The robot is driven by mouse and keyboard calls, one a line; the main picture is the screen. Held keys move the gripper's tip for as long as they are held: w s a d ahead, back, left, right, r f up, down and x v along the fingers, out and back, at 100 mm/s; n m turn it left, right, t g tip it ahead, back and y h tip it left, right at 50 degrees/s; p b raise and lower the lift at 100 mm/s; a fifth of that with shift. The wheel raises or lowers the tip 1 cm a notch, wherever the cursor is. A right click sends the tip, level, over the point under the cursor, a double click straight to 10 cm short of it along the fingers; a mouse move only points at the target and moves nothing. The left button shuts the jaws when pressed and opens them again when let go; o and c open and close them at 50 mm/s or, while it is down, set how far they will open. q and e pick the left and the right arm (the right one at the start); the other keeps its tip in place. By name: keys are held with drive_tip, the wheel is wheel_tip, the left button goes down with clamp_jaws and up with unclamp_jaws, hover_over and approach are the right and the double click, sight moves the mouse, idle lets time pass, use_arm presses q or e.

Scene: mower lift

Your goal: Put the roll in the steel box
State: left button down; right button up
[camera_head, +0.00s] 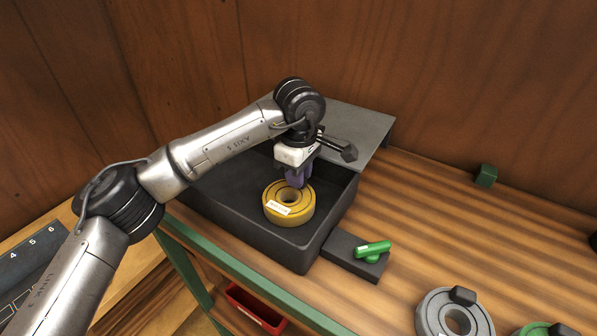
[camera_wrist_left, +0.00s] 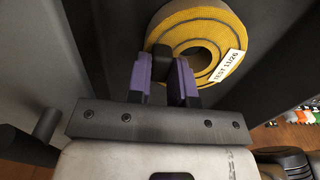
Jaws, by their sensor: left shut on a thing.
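The roll (camera_head: 301,211) is a thick yellow ring with a white label, which reads "TEST" in the left wrist view (camera_wrist_left: 217,22). It is inside the walls of the open dark steel box (camera_head: 268,240). I cannot tell whether it touches the box floor. The fingers also show in the left wrist view (camera_wrist_left: 168,75), against the ring's edge. My right gripper is not in view.
A grey plate (camera_head: 360,130) lies level behind the box. A green handle (camera_head: 373,250) sits on a dark block at the box's right. A grey ring (camera_head: 440,313) and a green one (camera_head: 540,329) are at the front right. A green block (camera_head: 486,175) stands near the back wall.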

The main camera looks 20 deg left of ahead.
use_arm(q)
drive_tip(key=shift+f, duration=0.15)
drive_tip(key=c, duration=1)
unclamp_jaws()
drive_tip(key=shift+r, duration=0.5)
wheel_tip(320, 180, up, 11)
drive_tip(key=shift+r+b, duration=0.15)
drive_tip(key=shift+b, duration=0.9)
